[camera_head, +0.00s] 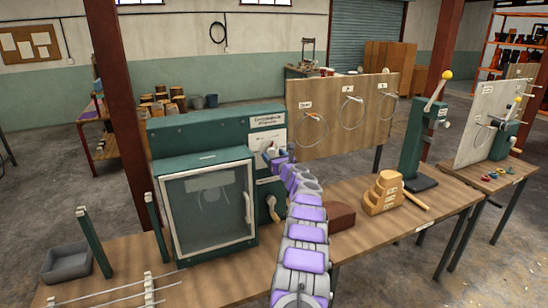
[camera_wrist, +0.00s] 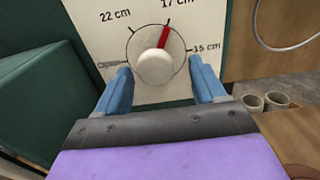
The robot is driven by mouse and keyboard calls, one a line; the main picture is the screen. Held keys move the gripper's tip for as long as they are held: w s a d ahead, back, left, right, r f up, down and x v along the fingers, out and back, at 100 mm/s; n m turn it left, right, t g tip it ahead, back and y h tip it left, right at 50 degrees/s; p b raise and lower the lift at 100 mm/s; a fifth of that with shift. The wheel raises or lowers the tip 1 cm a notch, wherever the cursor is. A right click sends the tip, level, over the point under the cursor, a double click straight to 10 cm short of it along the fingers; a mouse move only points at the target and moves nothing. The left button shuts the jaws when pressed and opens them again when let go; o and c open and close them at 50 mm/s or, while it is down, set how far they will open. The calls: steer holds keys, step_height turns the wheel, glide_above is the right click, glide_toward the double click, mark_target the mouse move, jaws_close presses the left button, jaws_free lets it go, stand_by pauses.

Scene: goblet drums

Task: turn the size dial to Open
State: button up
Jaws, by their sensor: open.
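The size dial (camera_wrist: 156,66) has a round pale knob and a red pointer on a white plate (camera_wrist: 118,30). The pointer slants up and right, at the 17 cm mark. The plate also reads 22 cm at upper left, 15 cm at right and Open at left, where my left finger is close to the word. My gripper (camera_wrist: 160,72) is open, with one blue finger on each side of the knob and visible gaps. In the head view my gripper (camera_head: 277,157) is at the front of the green machine (camera_head: 200,130) and hides the dial.
A glass-fronted door (camera_head: 208,210) is left of my arm. A board with rings (camera_head: 340,120) stands to the right.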

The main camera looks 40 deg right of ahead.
steer(key=shift+c, duration=0.2)
steer(key=shift+a, duration=0.2)
steer(key=c, duration=1)
